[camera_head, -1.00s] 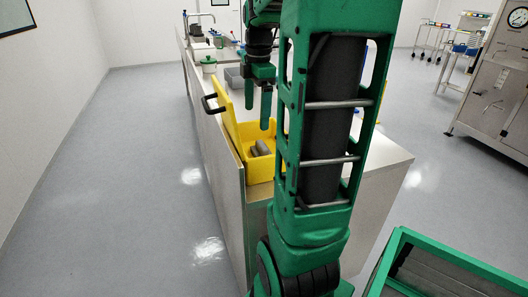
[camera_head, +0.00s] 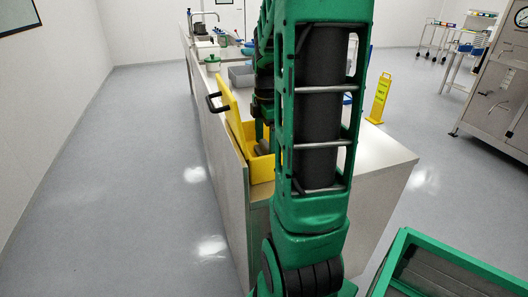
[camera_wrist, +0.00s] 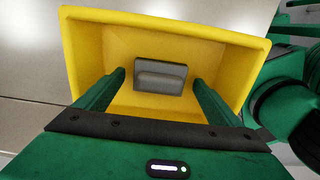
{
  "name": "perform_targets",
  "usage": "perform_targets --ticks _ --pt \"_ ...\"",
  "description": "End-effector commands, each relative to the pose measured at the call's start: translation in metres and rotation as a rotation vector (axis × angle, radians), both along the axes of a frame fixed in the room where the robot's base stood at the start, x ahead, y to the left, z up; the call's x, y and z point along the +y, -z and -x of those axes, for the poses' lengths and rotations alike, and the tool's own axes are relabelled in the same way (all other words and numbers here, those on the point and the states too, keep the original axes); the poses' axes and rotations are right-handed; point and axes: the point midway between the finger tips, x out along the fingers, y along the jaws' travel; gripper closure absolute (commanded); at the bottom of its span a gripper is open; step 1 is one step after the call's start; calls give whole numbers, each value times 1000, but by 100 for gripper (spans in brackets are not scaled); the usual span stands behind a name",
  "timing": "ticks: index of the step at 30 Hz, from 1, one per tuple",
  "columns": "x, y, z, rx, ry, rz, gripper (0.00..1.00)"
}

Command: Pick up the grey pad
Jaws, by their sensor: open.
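A grey pad (camera_wrist: 160,77) lies inside the yellow box (camera_wrist: 90,50), near its middle in the wrist view. It seems to show a darker part and a lighter part; I cannot tell if these are two pieces. My gripper (camera_wrist: 159,84) is open, its two green fingers reaching into the box's outline with the pad between and beyond their tips. I see no contact.
The box stands near the left edge of the counter (camera_head: 375,160). A grey container (camera_head: 240,76) and a green-lidded pot (camera_head: 212,63) stand farther back. A yellow floor sign (camera_head: 380,98) is beyond the counter to the right. The floor at the left is clear.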

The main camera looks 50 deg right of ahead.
Motion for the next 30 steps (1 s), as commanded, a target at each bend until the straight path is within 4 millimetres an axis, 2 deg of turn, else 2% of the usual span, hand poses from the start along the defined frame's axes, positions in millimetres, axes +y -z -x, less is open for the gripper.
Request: perform_targets --ticks 3,9,10,15,16,25,30 --pt "0 7 0 0 0 0 12" --pt "0 7 0 -1 0 1 12" --pt "0 7 0 -1 0 1 14" --pt "0 7 0 -1 0 1 55" --pt "0 7 0 -1 0 1 56" --pt "0 4 0 -2 0 1 56" --pt "0 -17 -1 -4 0 3 56"
